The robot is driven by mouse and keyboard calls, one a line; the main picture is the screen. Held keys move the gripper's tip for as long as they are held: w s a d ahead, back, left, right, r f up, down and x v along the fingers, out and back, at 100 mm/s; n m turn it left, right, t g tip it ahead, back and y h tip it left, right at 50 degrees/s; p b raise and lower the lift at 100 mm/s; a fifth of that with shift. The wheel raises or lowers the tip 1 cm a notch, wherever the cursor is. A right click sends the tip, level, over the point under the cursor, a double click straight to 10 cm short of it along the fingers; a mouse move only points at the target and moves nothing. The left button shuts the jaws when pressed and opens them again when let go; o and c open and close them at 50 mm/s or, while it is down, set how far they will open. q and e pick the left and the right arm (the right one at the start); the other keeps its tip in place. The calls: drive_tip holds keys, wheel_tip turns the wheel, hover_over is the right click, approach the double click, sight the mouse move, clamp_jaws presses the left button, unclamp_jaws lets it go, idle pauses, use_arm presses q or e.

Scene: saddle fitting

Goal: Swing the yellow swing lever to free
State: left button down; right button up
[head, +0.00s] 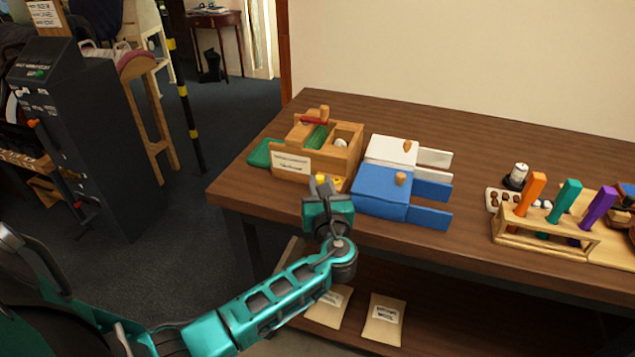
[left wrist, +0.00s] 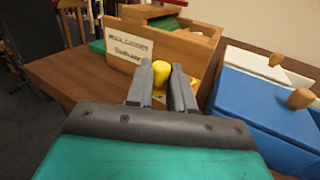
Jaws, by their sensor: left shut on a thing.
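The yellow swing lever (head: 320,177) is at the front of a wooden box on the table, near its front edge. In the left wrist view its rounded yellow knob (left wrist: 161,71) stands between my fingers. My left gripper (head: 322,189) reaches it from the front and is shut on the lever, as the left wrist view (left wrist: 161,84) also shows. More yellow (head: 337,183) shows just right of the fingers. My fingers hide the lower part of the lever. My right gripper is not in view.
The wooden box (head: 347,162) carries a paper label and has a green piece beside it. White (head: 390,151) and blue (head: 382,190) boxes with wooden knobs stand close to its right. A rack (head: 548,238) with coloured handles is farther right. Bare table lies between.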

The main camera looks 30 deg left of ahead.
use_arm(q)
drive_tip(key=shift+d+n+g+y, duration=0.3)
drive_tip(key=shift+n+g+y, duration=0.2)
drive_tip(key=shift+g+y, duration=0.15)
drive_tip(key=c, duration=1.3)
unclamp_jaws()
